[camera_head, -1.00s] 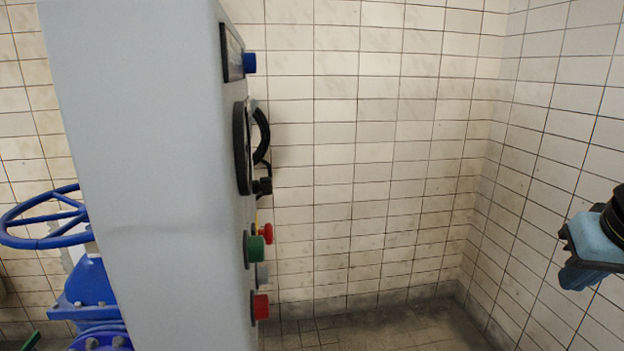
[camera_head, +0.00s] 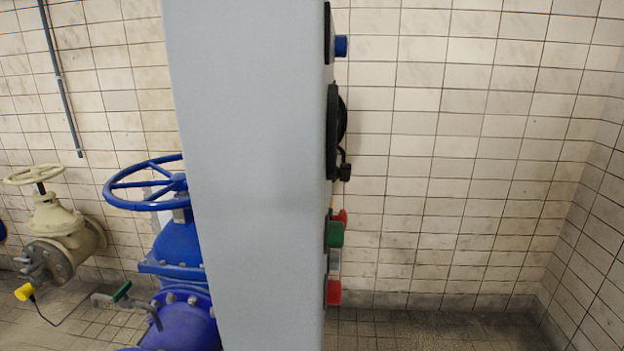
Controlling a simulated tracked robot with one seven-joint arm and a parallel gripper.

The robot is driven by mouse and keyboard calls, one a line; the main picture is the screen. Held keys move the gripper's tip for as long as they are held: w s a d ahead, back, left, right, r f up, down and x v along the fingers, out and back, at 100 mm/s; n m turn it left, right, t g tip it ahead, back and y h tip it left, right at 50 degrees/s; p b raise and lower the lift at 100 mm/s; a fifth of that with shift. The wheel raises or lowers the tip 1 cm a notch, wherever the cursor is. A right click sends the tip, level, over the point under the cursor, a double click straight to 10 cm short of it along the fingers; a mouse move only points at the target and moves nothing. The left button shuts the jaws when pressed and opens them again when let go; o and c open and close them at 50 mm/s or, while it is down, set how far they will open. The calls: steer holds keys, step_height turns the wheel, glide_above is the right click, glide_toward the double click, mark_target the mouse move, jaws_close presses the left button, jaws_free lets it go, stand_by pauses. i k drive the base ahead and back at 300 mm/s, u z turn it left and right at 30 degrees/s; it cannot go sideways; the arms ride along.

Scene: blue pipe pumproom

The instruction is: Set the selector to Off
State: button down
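A grey control cabinet (camera_head: 250,180) stands in the middle, seen from its side. Its control face points right and shows only edge-on. From top to bottom along that face are a blue knob (camera_head: 341,46), a black round fitting (camera_head: 334,130), a small black knob (camera_head: 345,172), a red knob (camera_head: 341,216), a green button (camera_head: 335,234), a pale piece (camera_head: 334,262) and a red button (camera_head: 333,292). I cannot tell which is the selector or read its setting from this angle. My gripper is not in view.
A blue valve with a handwheel (camera_head: 148,190) and blue pipework (camera_head: 183,325) stands left of the cabinet. A beige valve (camera_head: 55,235) is farther left. The tiled floor (camera_head: 430,330) right of the cabinet looks clear up to the tiled walls.

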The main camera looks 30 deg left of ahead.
mark_target(343, 173)
steer(key=z, duration=0.5)
steer(key=i, duration=0.55)
steer(key=u, duration=3.75)
steer(key=k, duration=0.3)
steer(key=z, duration=0.45)
